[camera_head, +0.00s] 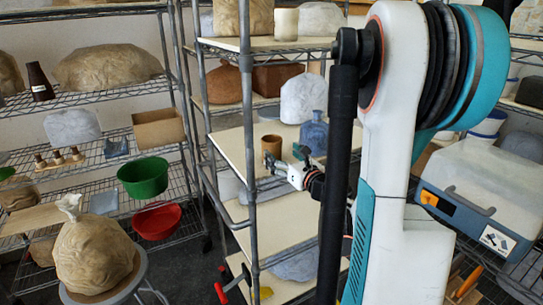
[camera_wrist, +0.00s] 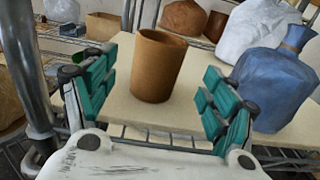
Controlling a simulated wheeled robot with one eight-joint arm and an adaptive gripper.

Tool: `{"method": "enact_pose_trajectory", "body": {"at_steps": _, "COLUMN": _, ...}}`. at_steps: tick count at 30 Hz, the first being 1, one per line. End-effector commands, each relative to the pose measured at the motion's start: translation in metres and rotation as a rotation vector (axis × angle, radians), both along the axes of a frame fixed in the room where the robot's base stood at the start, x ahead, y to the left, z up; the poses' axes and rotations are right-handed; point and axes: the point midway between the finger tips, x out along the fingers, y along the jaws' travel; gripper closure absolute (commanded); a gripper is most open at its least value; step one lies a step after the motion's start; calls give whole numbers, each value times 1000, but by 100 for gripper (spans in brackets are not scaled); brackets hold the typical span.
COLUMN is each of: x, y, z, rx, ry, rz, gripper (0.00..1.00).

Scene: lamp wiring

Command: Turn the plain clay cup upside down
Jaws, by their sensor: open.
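The plain clay cup (camera_wrist: 157,68) is brown and stands upright, its wider rim up, on a pale shelf board (camera_wrist: 122,108). In the head view the cup (camera_head: 271,147) is near the shelf's front left part. My gripper (camera_wrist: 160,75) is open, with teal pads on the left and right of the cup in the wrist view. No contact with the cup shows. In the head view my gripper (camera_head: 285,162) reaches in from the right, close to the cup, and partly overlaps its lower side.
A blue bottle-like vessel (camera_wrist: 271,88) stands right of the cup, close to my right finger; a white wrapped lump (camera_wrist: 255,28) is behind. A metal rack post (camera_wrist: 25,65) rises close on the left. Another shelf board (camera_head: 262,43) is above.

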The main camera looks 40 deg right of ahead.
Motion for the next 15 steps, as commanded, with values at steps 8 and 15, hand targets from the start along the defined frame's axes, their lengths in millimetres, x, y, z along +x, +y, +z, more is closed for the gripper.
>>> {"method": "enact_pose_trajectory", "body": {"at_steps": 8, "x": 23, "y": -5, "z": 0, "rx": -1, "ry": 0, "rz": 0, "gripper": 22}}
{"method": "enact_pose_trajectory", "body": {"at_steps": 15, "x": 54, "y": -11, "z": -1, "rx": -1, "ry": 0, "rz": 1, "gripper": 22}}
